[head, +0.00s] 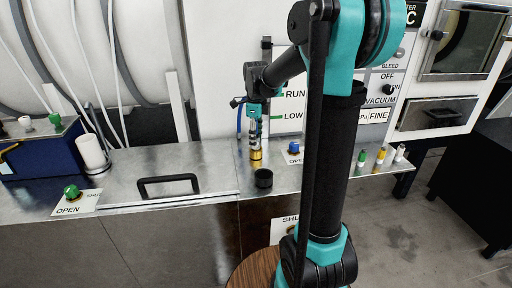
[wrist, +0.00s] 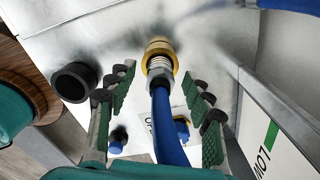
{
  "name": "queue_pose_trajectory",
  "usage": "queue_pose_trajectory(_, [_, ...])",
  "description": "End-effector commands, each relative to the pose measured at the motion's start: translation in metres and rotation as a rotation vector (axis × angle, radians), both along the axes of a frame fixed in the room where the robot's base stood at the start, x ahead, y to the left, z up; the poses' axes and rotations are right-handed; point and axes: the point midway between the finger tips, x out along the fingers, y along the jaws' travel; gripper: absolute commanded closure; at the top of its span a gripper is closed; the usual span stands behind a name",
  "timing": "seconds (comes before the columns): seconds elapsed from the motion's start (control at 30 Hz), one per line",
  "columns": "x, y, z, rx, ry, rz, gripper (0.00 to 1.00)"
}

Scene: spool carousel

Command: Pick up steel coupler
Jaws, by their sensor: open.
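The steel coupler (wrist: 159,68) is a ribbed silver fitting with a blue hose (wrist: 168,125) running from it toward the camera. It sits on a brass fitting (wrist: 158,48), which also shows in the head view (head: 256,154) standing on the metal counter. My gripper (wrist: 158,76) is open, with one green-padded finger on each side of the coupler and hose. Gaps show between both fingers and the coupler in the wrist view. In the head view my gripper (head: 257,118) points down just above the brass fitting, and the coupler is partly hidden by the fingers.
A black cup (head: 263,178) stands on the counter close to the brass fitting, also seen in the wrist view (wrist: 75,82). A blue knob (head: 294,147) is to the right. A black handle (head: 167,184) rises from the counter on the left. The labelled panel (head: 285,112) stands behind.

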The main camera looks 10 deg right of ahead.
Motion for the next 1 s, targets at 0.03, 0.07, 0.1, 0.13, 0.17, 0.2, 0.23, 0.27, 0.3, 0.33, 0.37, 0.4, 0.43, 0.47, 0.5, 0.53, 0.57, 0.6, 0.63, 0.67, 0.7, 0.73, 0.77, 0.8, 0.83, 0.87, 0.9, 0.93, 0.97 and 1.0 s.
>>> queue_pose_trajectory(0.03, [0.000,0.000,0.000,0.000,0.000,0.000,0.49])
queue_pose_trajectory(0.07, [0.000,0.000,0.000,0.000,0.000,0.000,0.49])
queue_pose_trajectory(0.1, [0.000,0.000,0.000,0.000,0.000,0.000,0.54])
queue_pose_trajectory(0.13, [0.000,0.000,0.000,0.000,0.000,0.000,0.57])
queue_pose_trajectory(0.17, [0.000,0.000,0.000,0.000,0.000,0.000,0.61])
queue_pose_trajectory(0.2, [0.000,0.000,0.000,0.000,0.000,0.000,0.66])
queue_pose_trajectory(0.23, [0.000,0.000,0.000,0.000,0.000,0.000,0.70])
queue_pose_trajectory(0.27, [0.000,0.000,0.000,0.000,0.000,0.000,0.73])
queue_pose_trajectory(0.3, [0.000,0.000,0.000,0.000,0.000,0.000,0.78])
queue_pose_trajectory(0.33, [0.000,0.000,0.000,0.000,0.000,0.000,0.82])
queue_pose_trajectory(0.37, [0.000,0.000,0.000,0.000,0.000,0.000,0.86])
queue_pose_trajectory(0.4, [0.000,0.000,0.000,0.000,0.000,0.000,0.91])
queue_pose_trajectory(0.43, [0.000,0.000,0.000,0.000,0.000,0.000,0.95])
queue_pose_trajectory(0.47, [0.000,0.000,0.000,0.000,0.000,0.000,0.98])
queue_pose_trajectory(0.5, [0.000,0.000,0.000,0.000,0.000,0.000,1.00])
queue_pose_trajectory(0.53, [0.000,0.000,0.000,0.000,0.000,0.000,1.00])
queue_pose_trajectory(0.57, [0.000,0.000,0.001,0.000,0.000,0.000,1.00])
queue_pose_trajectory(0.6, [0.000,0.000,0.001,0.000,0.000,0.000,1.00])
queue_pose_trajectory(0.63, [0.000,0.000,0.001,0.000,0.000,0.000,1.00])
queue_pose_trajectory(0.67, [0.000,0.000,0.001,0.000,0.000,0.000,1.00])
queue_pose_trajectory(0.7, [0.000,0.000,0.001,0.000,0.000,0.000,1.00])
queue_pose_trajectory(0.73, [0.000,0.000,0.001,0.000,0.000,0.000,1.00])
queue_pose_trajectory(0.77, [0.000,0.000,0.001,0.000,0.000,0.000,1.00])
queue_pose_trajectory(0.8, [0.000,0.000,0.002,0.000,0.000,0.000,1.00])
queue_pose_trajectory(0.83, [0.000,0.000,0.002,0.000,0.000,0.000,1.00])
queue_pose_trajectory(0.87, [0.000,0.000,0.003,0.000,0.000,0.000,1.00])
queue_pose_trajectory(0.9, [0.000,0.000,0.005,0.000,0.000,0.000,1.00])
queue_pose_trajectory(0.93, [0.000,0.000,0.007,0.000,0.000,0.000,1.00])
queue_pose_trajectory(0.97, [0.000,0.000,0.010,0.000,0.000,0.000,1.00])
queue_pose_trajectory(1.0, [0.000,0.000,0.013,0.000,0.000,0.000,1.00])
